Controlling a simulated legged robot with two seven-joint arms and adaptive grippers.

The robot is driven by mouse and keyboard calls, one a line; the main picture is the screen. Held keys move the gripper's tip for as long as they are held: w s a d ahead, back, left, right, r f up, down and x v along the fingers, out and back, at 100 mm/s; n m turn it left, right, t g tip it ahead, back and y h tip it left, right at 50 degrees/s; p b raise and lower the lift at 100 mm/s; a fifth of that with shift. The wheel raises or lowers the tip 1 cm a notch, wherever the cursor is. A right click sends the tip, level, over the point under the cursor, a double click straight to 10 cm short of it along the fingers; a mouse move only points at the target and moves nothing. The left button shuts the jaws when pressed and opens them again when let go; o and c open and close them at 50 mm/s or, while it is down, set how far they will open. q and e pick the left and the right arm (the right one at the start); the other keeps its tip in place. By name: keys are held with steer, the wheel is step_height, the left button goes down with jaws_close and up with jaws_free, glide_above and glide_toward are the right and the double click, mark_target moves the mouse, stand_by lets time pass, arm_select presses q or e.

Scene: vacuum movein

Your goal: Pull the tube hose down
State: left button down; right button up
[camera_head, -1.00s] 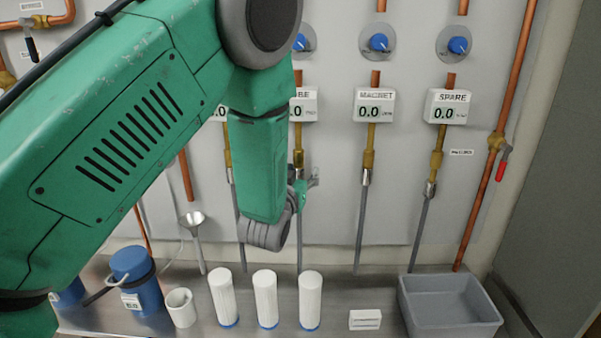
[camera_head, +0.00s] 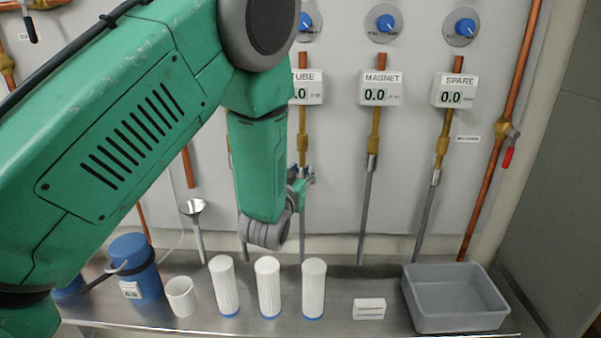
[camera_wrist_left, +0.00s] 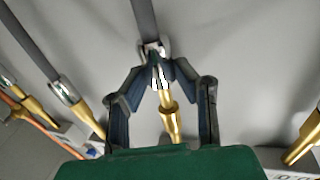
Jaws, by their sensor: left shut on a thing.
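The tube hose (camera_head: 302,235) is a thin grey hose hanging down the wall under the brass fitting (camera_head: 303,120) and the TUBE display (camera_head: 307,87). My left gripper (camera_head: 303,178) is at the hose's upper end, partly hidden behind my own wrist. In the left wrist view, my left gripper (camera_wrist_left: 159,75) has its two dark fingers closed in on the silver end of the hose, with the grey hose (camera_wrist_left: 146,20) on one side and the brass fitting (camera_wrist_left: 170,118) on the other. Whether the hose end is still seated on the fitting is unclear. My right gripper is out of view.
The MAGNET hose (camera_head: 366,215) and SPARE hose (camera_head: 426,220) hang to the right. On the steel shelf below stand several white cylinders (camera_head: 268,287), a white cup (camera_head: 181,296), a blue container (camera_head: 137,270) and a grey bin (camera_head: 455,315).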

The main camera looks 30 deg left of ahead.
arm_select(q)
steer(key=shift+s+f, duration=0.15)
steer(key=shift+f, duration=0.3)
steer(key=c, duration=1.5)
jaws_free()
steer(key=shift+o, duration=1.1)
steer(key=shift+w, duration=0.3)
steer(key=shift+s+r, duration=0.1)
steer(key=shift+s, duration=0.2)
steer(key=v, duration=1.1)
steer(key=shift+d, duration=0.25)
steer(key=shift+s, duration=0.1)
